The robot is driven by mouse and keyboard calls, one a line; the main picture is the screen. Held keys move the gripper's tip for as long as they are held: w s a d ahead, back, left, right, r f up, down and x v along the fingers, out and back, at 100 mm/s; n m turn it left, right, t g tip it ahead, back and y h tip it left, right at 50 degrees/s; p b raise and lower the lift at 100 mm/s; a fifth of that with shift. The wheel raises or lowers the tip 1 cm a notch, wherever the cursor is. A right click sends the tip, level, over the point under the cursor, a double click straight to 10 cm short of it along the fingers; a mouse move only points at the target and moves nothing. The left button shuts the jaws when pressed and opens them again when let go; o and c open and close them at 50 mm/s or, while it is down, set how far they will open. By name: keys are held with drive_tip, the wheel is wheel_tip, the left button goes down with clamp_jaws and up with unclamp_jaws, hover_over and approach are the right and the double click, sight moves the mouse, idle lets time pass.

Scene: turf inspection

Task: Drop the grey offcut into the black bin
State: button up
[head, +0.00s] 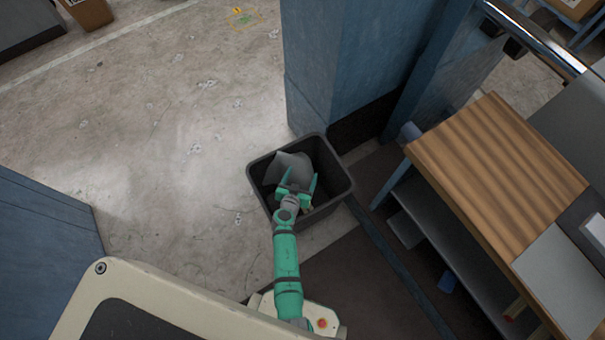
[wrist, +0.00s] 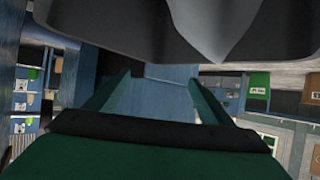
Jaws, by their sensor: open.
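The black bin (head: 343,184) stands on the floor beside the blue pillar, open at the top. The grey offcut (head: 289,163) is a pale, bent sheet that shows within the bin's opening, towards its far left side. Whether it rests on the bin's bottom is hidden. My gripper (head: 297,180) is over the bin, close in front of the offcut, with its green fingers spread and nothing between them. In the wrist view my open gripper (wrist: 155,95) shows below a dark shape and a grey pointed sheet (wrist: 222,25), apart from both.
A blue pillar (head: 330,60) rises just behind the bin. A wooden-topped workbench (head: 500,150) with a lower shelf stands to the right. A blue panel (head: 45,250) is at the left. The concrete floor (head: 150,130) left of the bin is mostly clear.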

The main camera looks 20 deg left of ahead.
drive_tip(key=shift+s+r, duration=0.8)
drive_tip(key=shift+r, duration=0.05)
drive_tip(key=v, duration=1.1)
drive_tip(key=shift+w, duration=0.1)
